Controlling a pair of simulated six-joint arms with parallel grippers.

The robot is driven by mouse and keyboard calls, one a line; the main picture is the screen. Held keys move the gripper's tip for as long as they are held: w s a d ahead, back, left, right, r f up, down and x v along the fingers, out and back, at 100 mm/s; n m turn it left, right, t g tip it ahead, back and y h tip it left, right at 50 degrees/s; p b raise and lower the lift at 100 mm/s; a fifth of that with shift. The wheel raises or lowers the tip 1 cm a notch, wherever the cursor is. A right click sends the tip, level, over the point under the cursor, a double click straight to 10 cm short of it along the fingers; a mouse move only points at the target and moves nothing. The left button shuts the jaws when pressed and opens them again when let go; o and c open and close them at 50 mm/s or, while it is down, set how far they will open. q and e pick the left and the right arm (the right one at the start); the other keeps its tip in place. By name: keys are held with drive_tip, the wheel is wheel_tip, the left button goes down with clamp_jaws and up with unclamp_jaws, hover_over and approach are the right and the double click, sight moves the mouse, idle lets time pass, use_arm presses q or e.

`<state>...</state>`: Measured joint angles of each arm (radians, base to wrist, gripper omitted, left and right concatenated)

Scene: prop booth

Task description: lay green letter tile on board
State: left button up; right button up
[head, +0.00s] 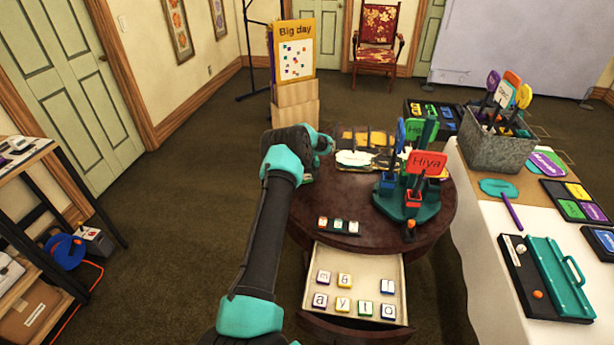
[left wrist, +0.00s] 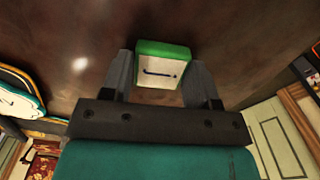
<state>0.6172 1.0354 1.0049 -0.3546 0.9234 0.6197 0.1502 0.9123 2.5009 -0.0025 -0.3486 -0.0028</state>
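My left gripper (head: 326,147) is above the far left edge of the round dark table (head: 330,190). In the left wrist view my left gripper (left wrist: 163,88) is shut on a green letter tile (left wrist: 163,65), with a finger on each side. Its white face carries a dark stroke; I cannot tell which letter. The brown tabletop (left wrist: 100,50) lies beyond it. A small dark board (head: 338,232) with several small tiles is near the table's front edge. Another green tile (head: 364,308) lies in the open drawer (head: 340,265). My right gripper is not in view.
A teal stand (head: 408,208) with upright signs, including a red one (head: 427,163), takes up the table's right side. Flat signs (head: 365,157) lie at the back. Several other letter tiles (head: 344,280) lie in the drawer.

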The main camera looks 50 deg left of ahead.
sight(307, 177)
use_arm(q)
drive_tip(key=o, duration=0.3)
drive_tip(key=shift+r, duration=0.15)
wheel_tip(307, 177, up, 12)
drive_tip(key=shift+r, duration=0.1)
idle(0.5)
drive_tip(key=shift+o, duration=0.4)
